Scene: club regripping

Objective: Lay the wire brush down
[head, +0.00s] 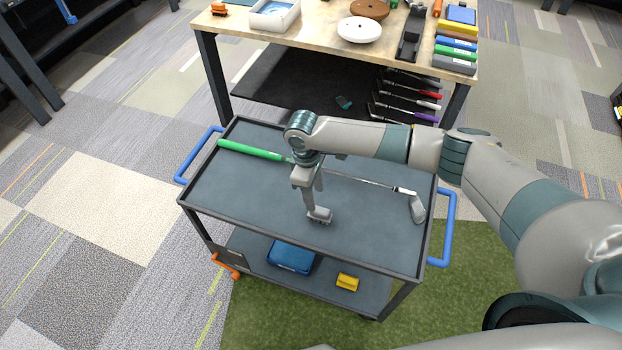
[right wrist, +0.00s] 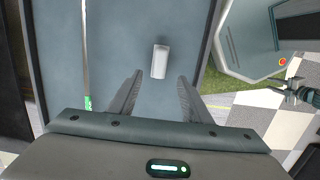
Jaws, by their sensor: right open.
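The wire brush (head: 320,216) is a small grey block on the cart's top tray, towards its near side. In the right wrist view the brush (right wrist: 160,61) lies between the lines of my two fingers, just past their tips, with a gap on each side. My right gripper (head: 314,199) points down above the brush, open and with nothing between its fingers; its fingers also show in the wrist view (right wrist: 158,86). What seems to be my left gripper (right wrist: 290,93) shows small at the right edge of the wrist view; its jaws are too small to read.
A golf club with a green grip (head: 250,150) lies across the cart (head: 240,200) behind my right gripper, its head (head: 417,208) at the right. The lower shelf holds a blue box (head: 291,257) and a yellow block (head: 347,282). A workbench (head: 300,38) stands behind.

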